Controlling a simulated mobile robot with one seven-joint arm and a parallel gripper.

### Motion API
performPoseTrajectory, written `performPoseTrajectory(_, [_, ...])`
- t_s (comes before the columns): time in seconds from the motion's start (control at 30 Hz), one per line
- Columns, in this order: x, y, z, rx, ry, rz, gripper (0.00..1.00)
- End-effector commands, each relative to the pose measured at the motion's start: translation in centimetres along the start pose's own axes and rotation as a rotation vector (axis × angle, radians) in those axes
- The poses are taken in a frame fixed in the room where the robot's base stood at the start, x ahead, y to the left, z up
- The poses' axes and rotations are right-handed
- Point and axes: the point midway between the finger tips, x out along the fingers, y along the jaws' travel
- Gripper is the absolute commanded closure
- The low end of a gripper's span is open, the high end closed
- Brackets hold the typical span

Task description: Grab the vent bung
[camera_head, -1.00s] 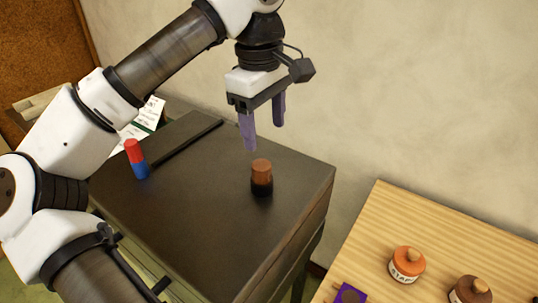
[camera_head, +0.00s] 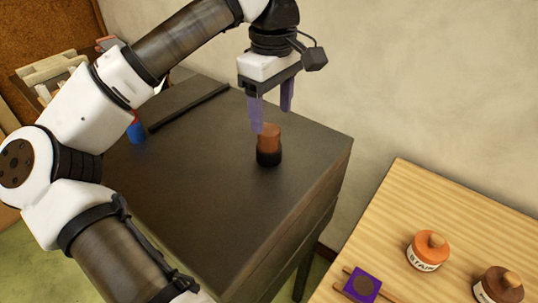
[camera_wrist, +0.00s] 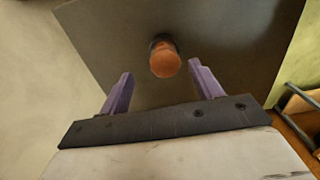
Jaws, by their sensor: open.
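The vent bung appears to be the small brown and black stopper (camera_head: 269,147), standing upright on the dark cabinet top (camera_head: 205,190). Its upper part is orange-brown and its base is black. My gripper (camera_head: 272,112) is open and empty, its purple fingers just above and behind the stopper in the head view; one fingertip overlaps the stopper's upper left edge there. In the wrist view the stopper (camera_wrist: 165,58) lies beyond the fingertips, between their lines. My gripper (camera_wrist: 160,85) shows both fingers wide apart there, with nothing between them. I cannot tell whether a finger touches the stopper.
A red and blue cylinder (camera_head: 136,131) is mostly hidden behind my arm. A dark bar (camera_head: 190,107) lies on the cabinet top. On the wooden table (camera_head: 400,215) at right are stain jars (camera_head: 427,252) and a purple square (camera_head: 362,285). The wall is close behind.

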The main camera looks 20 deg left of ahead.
Motion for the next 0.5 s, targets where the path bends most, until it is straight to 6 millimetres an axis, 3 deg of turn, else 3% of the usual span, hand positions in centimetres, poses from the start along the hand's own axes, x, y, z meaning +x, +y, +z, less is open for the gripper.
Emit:
performPoseTrajectory(0.17, [1.1, -0.2, 0.0, 0.000, 0.000, 0.000, 0.36])
performPoseTrajectory(0.5, [5.3, -0.7, -0.1, 0.000, 0.000, 0.000, 0.36])
